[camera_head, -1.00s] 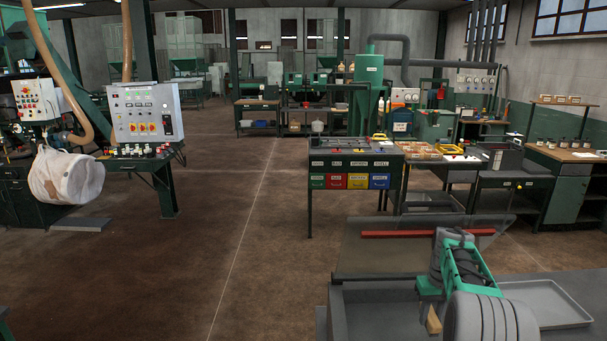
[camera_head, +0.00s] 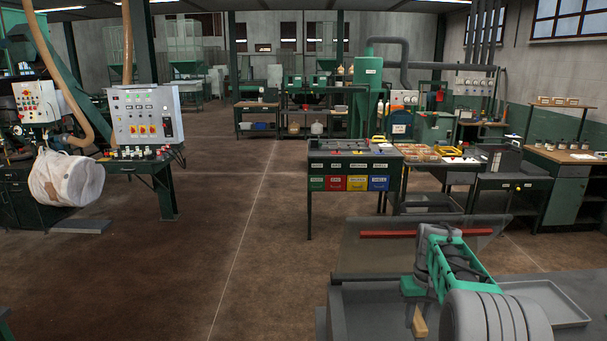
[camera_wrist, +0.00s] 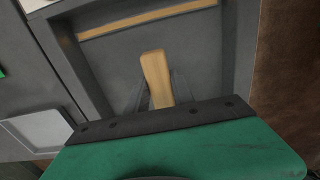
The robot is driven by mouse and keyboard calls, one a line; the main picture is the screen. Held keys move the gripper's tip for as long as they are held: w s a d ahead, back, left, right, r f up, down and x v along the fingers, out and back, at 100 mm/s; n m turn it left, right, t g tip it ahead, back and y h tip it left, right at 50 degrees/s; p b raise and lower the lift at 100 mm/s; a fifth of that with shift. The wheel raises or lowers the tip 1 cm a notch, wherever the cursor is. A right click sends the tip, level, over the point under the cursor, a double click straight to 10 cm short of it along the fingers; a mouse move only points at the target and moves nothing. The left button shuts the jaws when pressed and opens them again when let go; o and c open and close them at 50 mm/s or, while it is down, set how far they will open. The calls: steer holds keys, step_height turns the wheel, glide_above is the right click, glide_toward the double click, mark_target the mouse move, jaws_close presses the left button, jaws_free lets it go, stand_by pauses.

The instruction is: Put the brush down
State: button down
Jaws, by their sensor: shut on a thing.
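The brush shows as a light wooden handle (camera_wrist: 156,80) that sticks out beyond my gripper in the wrist view. In the head view its pale wooden end (camera_head: 420,322) shows below the green and grey end of my arm. My gripper (camera_wrist: 158,103) is shut on the brush; its fingers are mostly hidden behind the green and black wrist part. The rest of the brush, including any bristles, is hidden. The brush is over a grey recessed surface; I cannot tell whether it touches it.
A long tan strip (camera_wrist: 145,18) lies across the far part of the grey recess in the wrist view. A shallow grey tray (camera_head: 575,309) is at the right. A red bar (camera_head: 385,234) runs behind my arm. Open brown floor (camera_head: 235,210) extends to the left.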

steer(key=s+a+r+b, duration=0.1)
steer(key=s+a+r, duration=0.3)
steer(key=s+a, duration=1)
steer(key=shift+s+a+b, duration=0.15)
steer(key=shift+s+b, duration=0.15)
steer(key=shift+s, duration=0.95)
